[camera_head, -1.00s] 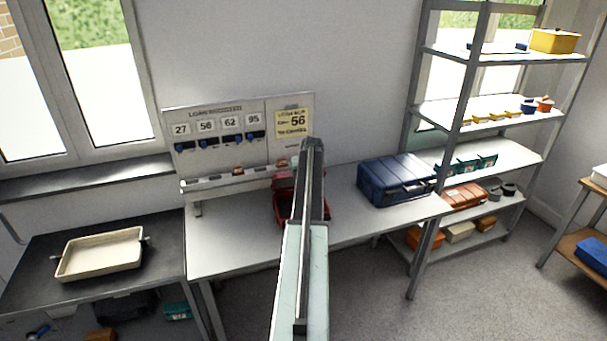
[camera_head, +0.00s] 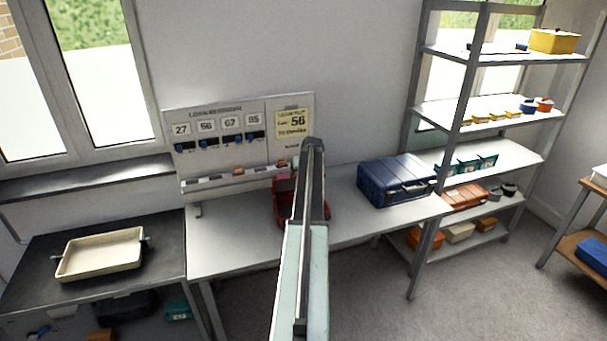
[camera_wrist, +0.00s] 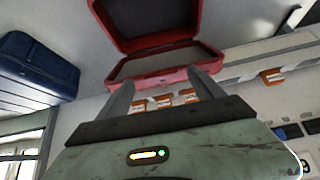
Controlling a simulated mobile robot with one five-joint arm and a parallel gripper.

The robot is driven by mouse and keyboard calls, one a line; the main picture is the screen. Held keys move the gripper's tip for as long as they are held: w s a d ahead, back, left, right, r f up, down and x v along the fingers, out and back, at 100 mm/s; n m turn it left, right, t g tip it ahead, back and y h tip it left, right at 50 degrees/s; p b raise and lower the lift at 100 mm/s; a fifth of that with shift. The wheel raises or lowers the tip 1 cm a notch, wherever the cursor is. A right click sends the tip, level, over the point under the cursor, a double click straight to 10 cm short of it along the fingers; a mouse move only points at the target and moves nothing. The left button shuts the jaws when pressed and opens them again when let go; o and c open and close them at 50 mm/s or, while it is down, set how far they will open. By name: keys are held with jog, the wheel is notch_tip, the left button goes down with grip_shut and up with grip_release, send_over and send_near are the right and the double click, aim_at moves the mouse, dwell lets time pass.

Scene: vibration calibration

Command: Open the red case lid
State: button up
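The red case (camera_head: 288,215) sits on the white bench, partly hidden behind my arm in the head view. Its lid (camera_head: 284,184) is raised at the back, with the dark inside showing. In the wrist view the open red case (camera_wrist: 199,18) is at the top, with its dark inside visible. Whether a finger touches the rim I cannot tell. In the head view my arm hides the fingers.
A blue case (camera_head: 396,181) stands to the right on the bench; it also shows in the wrist view (camera_wrist: 38,66). A board with numbered hooks (camera_head: 240,135) stands behind. A cream tray (camera_head: 100,255) is on the dark table at left. A metal shelf (camera_head: 490,110) stands at right.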

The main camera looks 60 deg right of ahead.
jog(key=p+v, duration=0.6)
jog(key=v, duration=0.1)
jog(key=shift+s+a+r, duration=0.15)
jog(key=shift+s+r, duration=0.05)
jog(key=shift+r, duration=0.1)
